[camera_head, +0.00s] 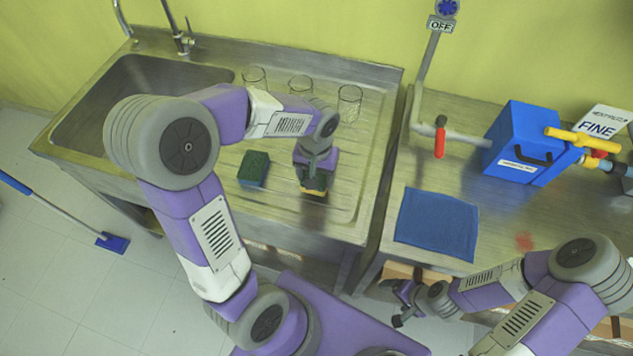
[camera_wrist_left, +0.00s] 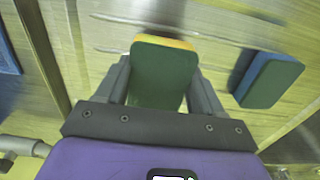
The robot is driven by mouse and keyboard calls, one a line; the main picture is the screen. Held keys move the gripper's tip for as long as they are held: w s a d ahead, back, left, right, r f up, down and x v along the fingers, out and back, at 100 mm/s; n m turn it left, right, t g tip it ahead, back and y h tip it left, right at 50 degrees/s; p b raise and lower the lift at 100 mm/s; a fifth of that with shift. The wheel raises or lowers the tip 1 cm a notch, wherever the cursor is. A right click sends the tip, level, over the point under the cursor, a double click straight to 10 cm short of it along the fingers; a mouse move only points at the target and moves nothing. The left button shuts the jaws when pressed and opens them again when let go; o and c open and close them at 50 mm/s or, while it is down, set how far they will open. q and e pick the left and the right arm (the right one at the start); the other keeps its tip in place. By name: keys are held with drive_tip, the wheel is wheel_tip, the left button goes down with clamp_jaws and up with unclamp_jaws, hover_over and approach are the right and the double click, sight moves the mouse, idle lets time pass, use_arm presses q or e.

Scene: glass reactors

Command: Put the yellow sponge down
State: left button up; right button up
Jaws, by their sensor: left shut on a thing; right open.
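The yellow sponge (camera_head: 314,190) has a dark green scouring side. My left gripper (camera_head: 313,180) is shut on it over the ribbed steel drainboard (camera_head: 215,215). In the left wrist view the sponge (camera_wrist_left: 164,76) sits between the two fingers of my left gripper (camera_wrist_left: 163,88), green side toward the camera, with a yellow edge at the top. I cannot tell whether it touches the drainboard. My right gripper (camera_head: 398,303) is open and empty, low in front of the right-hand bench.
A blue sponge with a green top (camera_head: 254,168) lies left of the held one; it also shows in the left wrist view (camera_wrist_left: 268,80). Several glasses (camera_head: 349,103) stand behind. A blue cloth (camera_head: 437,224) and blue box (camera_head: 532,142) are on the right bench. A sink basin (camera_head: 95,105) is left.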

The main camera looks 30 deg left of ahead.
use_arm(q)
drive_tip(key=shift+f+b, duration=0.35)
drive_tip(key=shift+f, duration=1.55)
drive_tip(key=o, duration=0.6)
drive_tip(key=shift+f, duration=0.2)
drive_tip(key=shift+c, duration=0.2)
drive_tip(key=o, duration=0.4)
drive_tip(key=shift+o, duration=0.2)
drive_tip(key=shift+r, duration=0.1)
wheel_tip(320, 180, up, 12)
drive_tip(key=p, duration=0.3)
drive_tip(key=shift+r, duration=0.15)
